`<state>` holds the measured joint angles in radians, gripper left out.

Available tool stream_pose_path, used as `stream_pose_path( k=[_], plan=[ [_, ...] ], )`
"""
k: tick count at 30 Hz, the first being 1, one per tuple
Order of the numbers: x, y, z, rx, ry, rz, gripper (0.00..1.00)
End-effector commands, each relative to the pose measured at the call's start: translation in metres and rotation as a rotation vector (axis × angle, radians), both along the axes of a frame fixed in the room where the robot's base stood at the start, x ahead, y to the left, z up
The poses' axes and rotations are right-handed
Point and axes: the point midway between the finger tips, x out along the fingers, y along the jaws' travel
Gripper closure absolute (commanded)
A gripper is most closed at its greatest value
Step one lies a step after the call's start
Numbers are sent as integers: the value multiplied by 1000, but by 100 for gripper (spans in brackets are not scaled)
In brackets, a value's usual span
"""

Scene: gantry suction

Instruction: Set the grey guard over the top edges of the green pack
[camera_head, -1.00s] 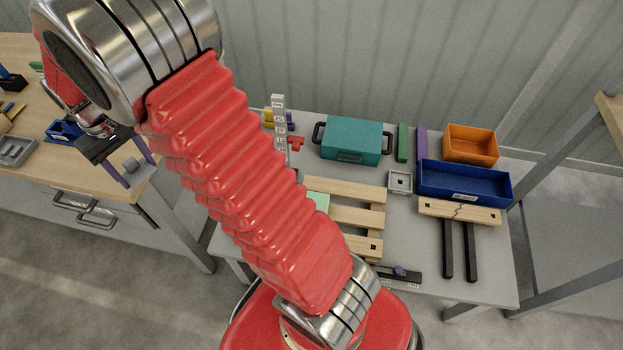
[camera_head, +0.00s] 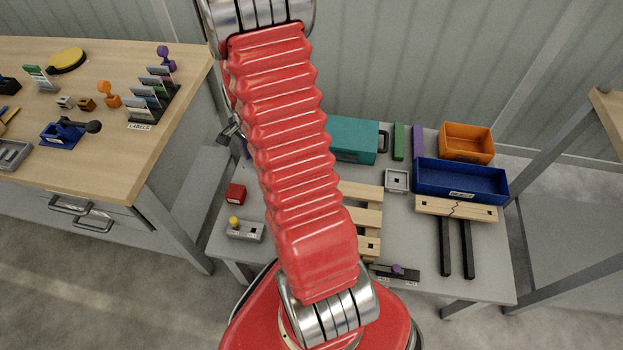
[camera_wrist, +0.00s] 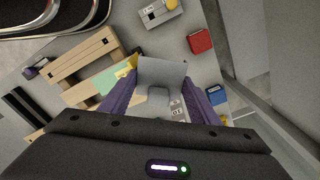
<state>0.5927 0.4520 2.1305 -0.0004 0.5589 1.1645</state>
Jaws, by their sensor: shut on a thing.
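My gripper (camera_wrist: 160,84) has purple fingers and is shut on the grey guard (camera_wrist: 163,71), which sits between the fingertips in the wrist view. The green pack (camera_wrist: 108,84) is pale green and lies on a slatted wooden pallet (camera_wrist: 83,62), to the left of the guard in the wrist view. The guard is apart from the pack in the picture; the height between them is hard to tell. Part of the pack is hidden behind the left finger. In the head view my arm hides the gripper, the guard and the pack.
A yellow piece (camera_wrist: 130,65) shows beside the pack. A red block (camera_head: 235,193) and a grey box with a yellow knob (camera_head: 244,230) stand at the table's left. A teal case (camera_head: 355,140), a blue bin (camera_head: 461,180) and an orange bin (camera_head: 467,142) stand to the right.

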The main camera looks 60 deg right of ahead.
Motion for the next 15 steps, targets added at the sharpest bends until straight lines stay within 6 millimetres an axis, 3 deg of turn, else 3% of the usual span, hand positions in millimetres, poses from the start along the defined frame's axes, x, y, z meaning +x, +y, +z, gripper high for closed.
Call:
stream_pose_path(
  k=[3,9,15],
  plan=[
    [-36,-21,-14,2,4,-232,66],
    [-94,-44,-35,2,4,-619,66],
    [-136,-54,-48,1,3,-901,66]
  ],
)
